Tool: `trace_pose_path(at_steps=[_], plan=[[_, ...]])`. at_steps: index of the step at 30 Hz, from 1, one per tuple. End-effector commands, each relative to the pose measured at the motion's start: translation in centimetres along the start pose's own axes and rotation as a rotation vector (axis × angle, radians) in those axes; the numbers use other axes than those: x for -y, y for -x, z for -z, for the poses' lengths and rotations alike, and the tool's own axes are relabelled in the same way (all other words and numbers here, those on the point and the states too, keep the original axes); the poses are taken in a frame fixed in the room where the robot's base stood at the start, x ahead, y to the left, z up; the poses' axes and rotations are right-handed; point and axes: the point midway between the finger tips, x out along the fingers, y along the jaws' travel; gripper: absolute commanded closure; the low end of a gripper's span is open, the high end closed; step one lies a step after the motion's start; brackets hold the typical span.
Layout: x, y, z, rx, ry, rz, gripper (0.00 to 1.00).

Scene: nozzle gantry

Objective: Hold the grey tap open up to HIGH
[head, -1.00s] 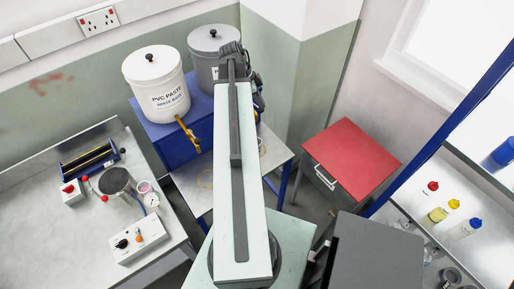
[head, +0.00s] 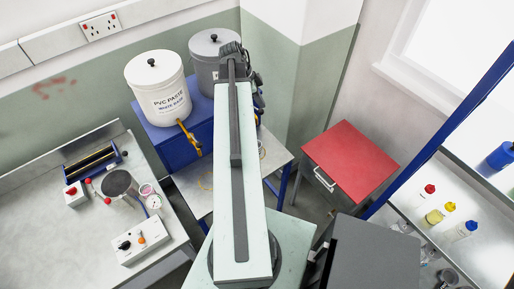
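A grey lidded tub (head: 205,68) stands on a blue stand (head: 150,123), partly behind my arm. Its tap cannot be made out; that area is hidden by my arm. My arm reaches from the bottom of the view toward the tub's right side. Dark parts of my gripper (head: 259,102) show just past the arm's right edge, near the front of the blue stand. The fingers are mostly hidden, so I cannot tell if they are open, shut or touching the tap.
A white PVC paste tub (head: 160,88) with a yellow tap (head: 189,139) stands left of the grey tub. A metal table (head: 200,203) is below. A bench (head: 100,246) with a control box (head: 144,241) is at left, a red-topped cabinet (head: 350,160) at right.

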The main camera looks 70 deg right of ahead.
Motion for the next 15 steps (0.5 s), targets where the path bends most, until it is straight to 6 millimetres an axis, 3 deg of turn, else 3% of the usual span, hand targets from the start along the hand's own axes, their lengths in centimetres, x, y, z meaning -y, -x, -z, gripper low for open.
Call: trace_pose_path(at_steps=[8,15], plan=[[0.0,0.0,0.0,0.0,0.0,0.0,1.0],[0.0,2.3,1.0,0.0,0.0,0.0,1.0]])
